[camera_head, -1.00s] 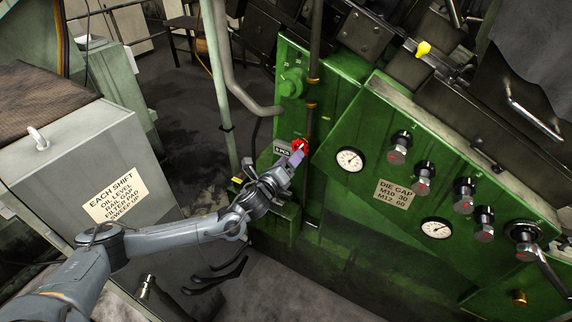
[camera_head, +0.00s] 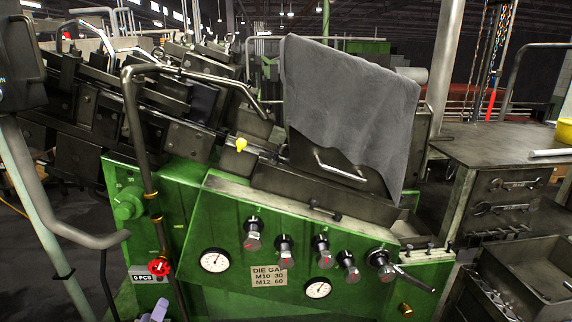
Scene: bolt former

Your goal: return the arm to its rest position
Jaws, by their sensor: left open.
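My left gripper (camera_head: 154,311) shows only as pale lavender fingertips at the bottom edge of the head view, left of centre. It is open, with nothing seen between its fingers. The rest of my left arm is out of the picture. The tips are just below a red knob (camera_head: 160,267) on the green machine (camera_head: 200,215), and a gap shows between them in the picture. A small label (camera_head: 143,275) reading "0 PCS" is left of the knob. My right gripper is not in view.
A dark pipe (camera_head: 135,130) rises beside the red knob, and a grey-green pipe (camera_head: 40,200) stands at the left. The panel carries two gauges (camera_head: 214,260) and several black knobs (camera_head: 253,233). A grey cloth (camera_head: 345,110) drapes over the machine. A metal workbench (camera_head: 500,145) stands at right.

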